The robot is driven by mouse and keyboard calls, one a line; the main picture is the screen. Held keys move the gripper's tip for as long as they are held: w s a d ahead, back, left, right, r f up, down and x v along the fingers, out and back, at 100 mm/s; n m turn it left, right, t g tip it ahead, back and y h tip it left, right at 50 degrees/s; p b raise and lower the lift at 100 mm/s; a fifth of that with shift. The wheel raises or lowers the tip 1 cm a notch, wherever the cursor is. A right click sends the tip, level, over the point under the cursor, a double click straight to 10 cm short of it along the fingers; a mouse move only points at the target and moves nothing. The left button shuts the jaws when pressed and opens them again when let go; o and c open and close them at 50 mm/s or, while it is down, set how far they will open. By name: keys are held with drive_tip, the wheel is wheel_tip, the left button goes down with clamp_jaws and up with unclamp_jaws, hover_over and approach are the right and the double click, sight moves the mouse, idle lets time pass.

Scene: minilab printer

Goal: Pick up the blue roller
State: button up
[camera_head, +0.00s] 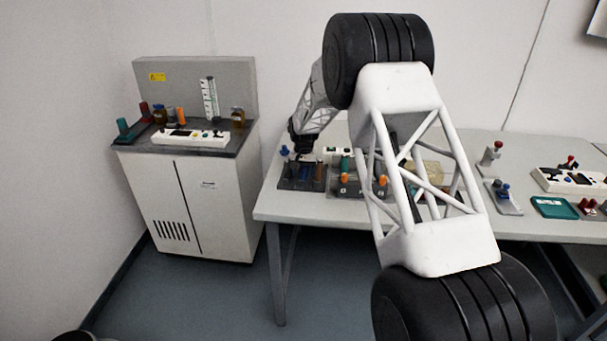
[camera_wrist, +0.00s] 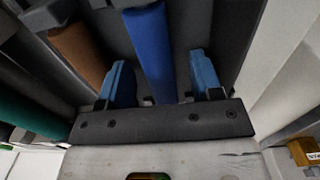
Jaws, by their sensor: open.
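The blue roller (camera_wrist: 150,48) lies in a dark rack in the wrist view, running away from my gripper. My gripper (camera_wrist: 158,78) is open, with one blue finger to the left of the roller and one to its right. There is a gap on each side, and the gripper is not closed on it. In the head view my gripper (camera_head: 302,148) is low over the dark rack (camera_head: 289,184) at the table's left end. The roller is too small there to make out clearly.
A brown roller (camera_wrist: 80,52) lies just left of the gripper, with a green roller (camera_wrist: 25,120) farther left. A pale surface (camera_wrist: 280,50) is at right. In the head view, a white cabinet (camera_head: 195,205) stands left of the table (camera_head: 315,211).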

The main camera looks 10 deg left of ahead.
clamp_jaws()
idle(0.4)
drive_tip(key=c, duration=1.1)
unclamp_jaws()
